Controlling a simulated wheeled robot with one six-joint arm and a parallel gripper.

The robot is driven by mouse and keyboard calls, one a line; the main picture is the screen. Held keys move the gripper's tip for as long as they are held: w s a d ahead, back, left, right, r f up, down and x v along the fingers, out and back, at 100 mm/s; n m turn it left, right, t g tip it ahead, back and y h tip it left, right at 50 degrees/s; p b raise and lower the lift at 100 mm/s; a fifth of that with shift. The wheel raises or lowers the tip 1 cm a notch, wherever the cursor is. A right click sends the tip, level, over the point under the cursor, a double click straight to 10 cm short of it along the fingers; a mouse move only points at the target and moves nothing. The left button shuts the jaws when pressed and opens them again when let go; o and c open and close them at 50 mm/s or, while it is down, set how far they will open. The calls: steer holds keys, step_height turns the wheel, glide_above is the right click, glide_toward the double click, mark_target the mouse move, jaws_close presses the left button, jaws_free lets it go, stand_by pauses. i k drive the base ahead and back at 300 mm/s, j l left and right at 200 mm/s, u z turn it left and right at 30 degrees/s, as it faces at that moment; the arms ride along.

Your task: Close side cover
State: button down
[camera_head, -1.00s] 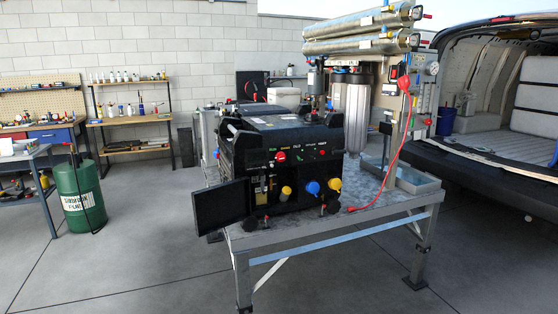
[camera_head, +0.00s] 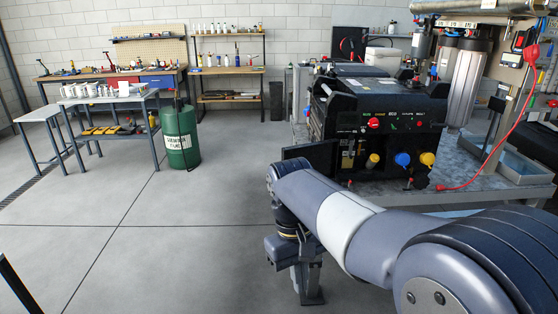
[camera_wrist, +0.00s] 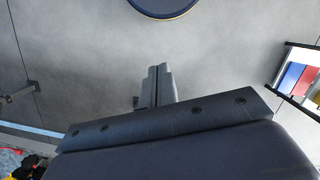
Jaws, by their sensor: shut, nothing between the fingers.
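The side cover (camera_head: 312,154) is a flat dark panel at the left front edge of the black machine (camera_head: 375,108). It stands swung out to the left, with its lower part hidden behind my arm. My gripper (camera_head: 309,292) hangs low over the floor in front of the cover, pointing down and apart from it. In the wrist view its two fingers (camera_wrist: 159,72) are together with nothing between them. The cover cannot be made out in the wrist view.
The machine stands on a metal table (camera_head: 475,162), with blue and yellow knobs on its front. A red cable (camera_head: 497,151) hangs at the right. A green drum (camera_head: 180,136) and a cart (camera_head: 112,118) stand to the left. The floor left of my arm is clear.

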mark_target(323, 155)
steer(key=i+u, duration=0.1)
steer(key=u, duration=0.4)
steer(key=i+u, duration=0.1)
steer(key=u, duration=0.35)
steer(key=l+u, duration=0.1)
steer(key=u, duration=0.4)
steer(key=i+l+u, duration=0.15)
steer(key=u, duration=0.3)
steer(key=l+u, duration=0.1)
steer(key=u, duration=0.4)
steer(key=l+u, duration=0.2)
steer(key=u, duration=0.3)
steer(key=l+u, duration=0.1)
steer(key=l, duration=0.7)
steer(key=i+l, duration=0.1)
steer(key=l, duration=0.75)
steer(key=l+z, duration=0.45)
steer(key=i+l+z, duration=0.15)
steer(key=l+z, duration=0.15)
steer(key=z, duration=0.15)
